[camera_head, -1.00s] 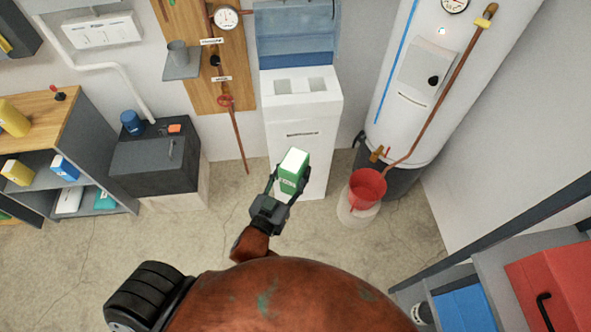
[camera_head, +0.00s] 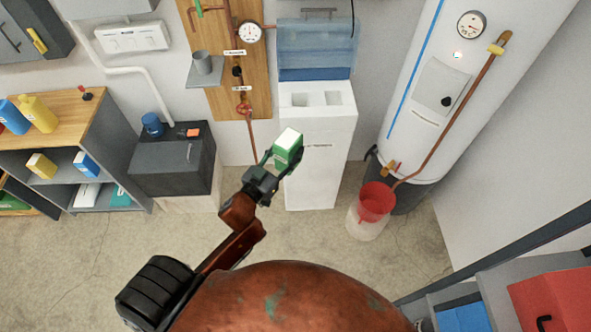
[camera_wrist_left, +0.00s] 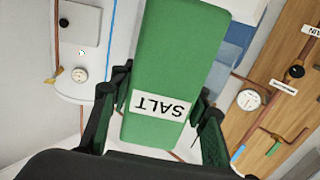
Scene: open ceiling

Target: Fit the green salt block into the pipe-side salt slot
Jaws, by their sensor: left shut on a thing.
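The green salt block (camera_head: 284,150) has a pale top and is held in my left gripper (camera_head: 273,165), in front of the white softener cabinet (camera_head: 318,165). In the left wrist view the block (camera_wrist_left: 175,65) fills the middle, its "SALT" label upside down, with the gripper fingers (camera_wrist_left: 155,125) closed on both sides. The cabinet top has two square openings side by side, a left slot (camera_head: 300,99) on the pipe side and a right slot (camera_head: 333,98). The block is apart from both, nearer the camera. My right gripper is not in view.
A blue translucent lid (camera_head: 316,50) stands raised behind the slots. The wooden pipe board (camera_head: 215,100) with a gauge is to the left. A white tank (camera_head: 430,120) and a red funnel (camera_head: 376,200) are to the right. The floor in front is clear.

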